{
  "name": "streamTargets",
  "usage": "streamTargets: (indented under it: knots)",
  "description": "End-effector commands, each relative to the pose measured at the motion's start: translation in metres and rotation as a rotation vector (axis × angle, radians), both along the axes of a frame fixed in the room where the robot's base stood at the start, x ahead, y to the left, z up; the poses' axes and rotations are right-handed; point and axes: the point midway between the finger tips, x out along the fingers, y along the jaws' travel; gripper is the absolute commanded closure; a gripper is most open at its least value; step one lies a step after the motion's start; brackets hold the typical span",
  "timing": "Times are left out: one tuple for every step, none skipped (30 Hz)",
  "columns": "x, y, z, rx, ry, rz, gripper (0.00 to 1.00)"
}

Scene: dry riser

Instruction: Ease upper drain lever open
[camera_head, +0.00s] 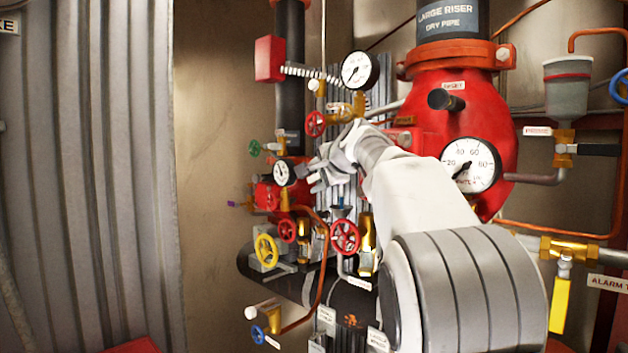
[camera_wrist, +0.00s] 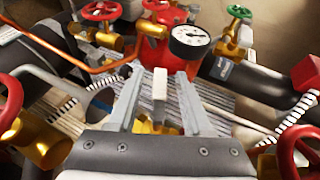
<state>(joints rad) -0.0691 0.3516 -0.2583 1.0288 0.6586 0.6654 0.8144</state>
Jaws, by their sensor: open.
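My gripper (camera_head: 315,176) is open in front of the riser pipework, left of the large red valve body. In the wrist view its two grey fingers (camera_wrist: 159,78) stand apart. A pale upright block (camera_wrist: 160,84) with brass at its base shows between them; I cannot tell whether it is a lever handle or whether the fingers touch it. No label I can read names the upper drain lever. A black lever (camera_head: 597,150) on a brass valve sits under a grey cup at the right, and a yellow lever (camera_head: 559,304) hangs below it; both are away from my gripper.
A small gauge (camera_head: 284,173) is close left of my gripper, and also shows in the wrist view (camera_wrist: 189,41). Red handwheels (camera_head: 345,237) and a yellow handwheel (camera_head: 266,249) crowd below. A larger gauge (camera_head: 360,70) is above. My arm hides part of the pipework.

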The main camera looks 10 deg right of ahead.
Motion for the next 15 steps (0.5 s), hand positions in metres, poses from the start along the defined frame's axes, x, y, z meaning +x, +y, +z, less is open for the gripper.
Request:
streamTargets:
  knots:
    - [-0.006,-0.001,0.001,0.000,-0.002,-0.001,0.50]
    - [-0.010,-0.002,0.003,0.000,-0.003,0.000,0.50]
    - [-0.015,-0.003,0.005,0.002,-0.004,-0.001,0.50]
    - [-0.020,-0.004,0.006,0.002,-0.004,-0.001,0.50]
    - [-0.024,-0.006,0.008,0.002,-0.005,-0.001,0.50]
    - [-0.030,-0.007,0.010,0.000,-0.004,-0.001,0.50]
    - [-0.035,-0.008,0.012,0.000,-0.004,-0.001,0.50]
    - [-0.039,-0.009,0.014,0.000,-0.004,-0.001,0.50]
    - [-0.044,-0.010,0.015,0.000,-0.003,-0.001,0.50]
    - [-0.048,-0.011,0.017,0.000,-0.004,-0.001,0.50]
    - [-0.051,-0.011,0.019,0.000,-0.003,-0.001,0.50]
    - [-0.055,-0.012,0.020,0.000,-0.002,-0.001,0.50]
    - [-0.057,-0.012,0.021,0.000,-0.002,-0.001,0.50]
    - [-0.059,-0.013,0.022,0.000,-0.002,-0.001,0.50]
    - [-0.061,-0.013,0.023,0.000,-0.002,-0.001,0.50]
